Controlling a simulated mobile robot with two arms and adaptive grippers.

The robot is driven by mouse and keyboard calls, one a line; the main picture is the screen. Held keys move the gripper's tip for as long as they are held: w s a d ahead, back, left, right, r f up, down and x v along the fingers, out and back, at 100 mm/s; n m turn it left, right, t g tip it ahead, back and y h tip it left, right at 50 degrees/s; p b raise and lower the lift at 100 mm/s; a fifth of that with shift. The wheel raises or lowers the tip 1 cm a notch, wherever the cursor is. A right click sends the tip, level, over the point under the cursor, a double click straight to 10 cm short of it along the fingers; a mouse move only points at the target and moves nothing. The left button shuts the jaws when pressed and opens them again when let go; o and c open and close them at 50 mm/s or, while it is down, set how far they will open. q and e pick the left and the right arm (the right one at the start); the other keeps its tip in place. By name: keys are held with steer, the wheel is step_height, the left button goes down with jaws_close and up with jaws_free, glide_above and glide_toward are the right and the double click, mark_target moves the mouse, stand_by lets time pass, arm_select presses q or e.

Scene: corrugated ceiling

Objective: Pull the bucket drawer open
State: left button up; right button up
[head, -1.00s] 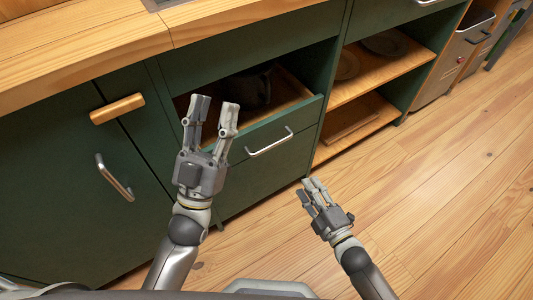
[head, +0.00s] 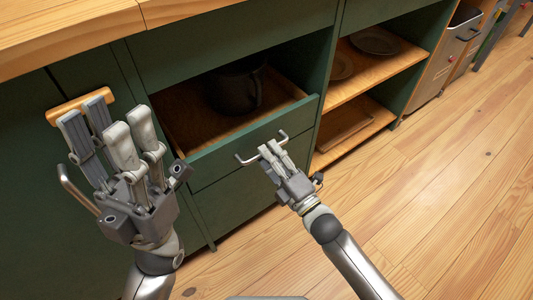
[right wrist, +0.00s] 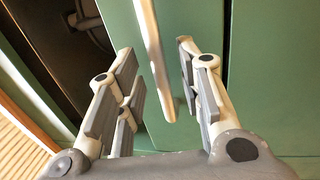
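The green drawer front (head: 245,167) has a metal bar handle (head: 248,160). Above its top edge, a dark bucket-like pot (head: 233,90) sits inside on a wooden bottom. My right gripper (head: 269,150) is at this handle. In the right wrist view, the handle (right wrist: 150,45) runs between the spread fingers of the right gripper (right wrist: 157,90), with gaps on both sides, so it is open. My left gripper (head: 108,122) is raised in front of the cabinet at the left, with its fingers apart and nothing between them.
A wooden handle (head: 66,109) and a metal handle (head: 75,190) on the left cabinet are close to my left gripper. Open shelves (head: 350,85) with plates (head: 376,41) stand to the right. The wooden floor (head: 440,190) is clear at the right.

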steer(key=shift+x, duration=0.85)
steer(key=shift+c, duration=0.4)
jaws_close()
